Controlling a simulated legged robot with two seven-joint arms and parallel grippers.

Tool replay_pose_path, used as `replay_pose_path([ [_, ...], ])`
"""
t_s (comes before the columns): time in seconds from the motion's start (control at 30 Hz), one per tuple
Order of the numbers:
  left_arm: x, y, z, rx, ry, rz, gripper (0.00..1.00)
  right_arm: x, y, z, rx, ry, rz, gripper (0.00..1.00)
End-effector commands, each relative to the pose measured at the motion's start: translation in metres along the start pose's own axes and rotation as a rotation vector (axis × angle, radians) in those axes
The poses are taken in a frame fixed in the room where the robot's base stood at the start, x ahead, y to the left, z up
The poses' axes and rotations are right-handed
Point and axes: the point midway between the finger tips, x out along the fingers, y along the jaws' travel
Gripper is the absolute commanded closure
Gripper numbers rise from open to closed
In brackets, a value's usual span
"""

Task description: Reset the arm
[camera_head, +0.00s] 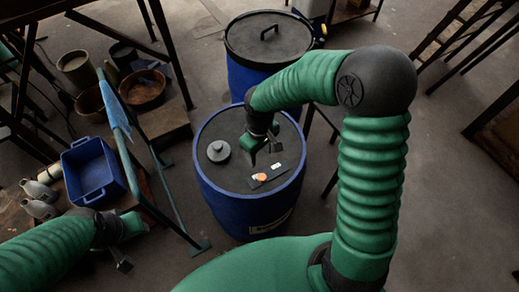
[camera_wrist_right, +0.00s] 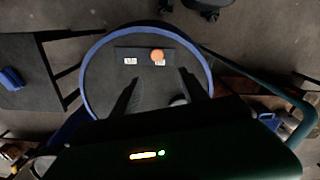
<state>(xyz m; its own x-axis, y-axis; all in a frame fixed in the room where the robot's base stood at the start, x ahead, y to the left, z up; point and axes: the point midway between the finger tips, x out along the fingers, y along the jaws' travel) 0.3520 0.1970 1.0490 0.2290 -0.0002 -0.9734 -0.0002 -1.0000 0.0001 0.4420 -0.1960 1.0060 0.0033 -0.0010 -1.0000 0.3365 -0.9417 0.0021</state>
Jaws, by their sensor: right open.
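My right arm reaches from the lower right over the near blue vat (camera_head: 240,208). My right gripper (camera_head: 264,158) is above the vat's dark top, pointing down; its fingers are apart and nothing is between them in the right wrist view (camera_wrist_right: 160,92). A dark plate (camera_head: 278,175) with an orange round piece (camera_head: 261,177) and small white labels lies on the vat's top, beyond the fingertips in the wrist view (camera_wrist_right: 140,52). A grey cap (camera_head: 219,152) sits left of the gripper. My left gripper (camera_head: 122,262) is at lower left, partly hidden; its jaw opening is unclear.
A second blue vat (camera_head: 238,78) with a dark handled lid stands behind. Dark racks stand at upper right. Floor at right is clear.

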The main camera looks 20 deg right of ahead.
Motion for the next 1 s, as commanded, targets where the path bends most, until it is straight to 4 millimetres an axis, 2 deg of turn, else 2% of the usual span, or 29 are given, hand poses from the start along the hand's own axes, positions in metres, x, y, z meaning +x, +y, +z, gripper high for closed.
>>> replay_pose_path([
  [0.03, -0.001, 0.0, 0.0, 0.0, 0.0, 0.0, 0.64, -0.008, 0.001, -0.001, 0.003, 0.002, 0.002, 0.48],
  [0.17, -0.001, 0.0, 0.0, 0.0, 0.0, 0.0, 0.64, -0.018, 0.0, -0.001, 0.0, 0.0, 0.0, 0.48],
  [0.63, -0.001, 0.0, 0.0, 0.0, 0.0, 0.0, 0.64, -0.019, -0.001, 0.002, 0.005, 0.001, 0.003, 0.48],
  [0.73, -0.001, 0.0, 0.0, 0.0, 0.0, 0.0, 0.64, -0.025, -0.009, 0.021, 0.052, 0.026, 0.03, 0.48],
  [0.9, -0.001, 0.0, 0.0, 0.0, 0.0, 0.0, 0.64, -0.041, -0.025, 0.07, 0.247, 0.163, 0.052, 0.48],
  [1.0, -0.001, 0.0, 0.0, 0.0, 0.0, 0.0, 0.64, -0.045, -0.03, 0.084, 0.325, 0.22, 0.041, 0.48],
])
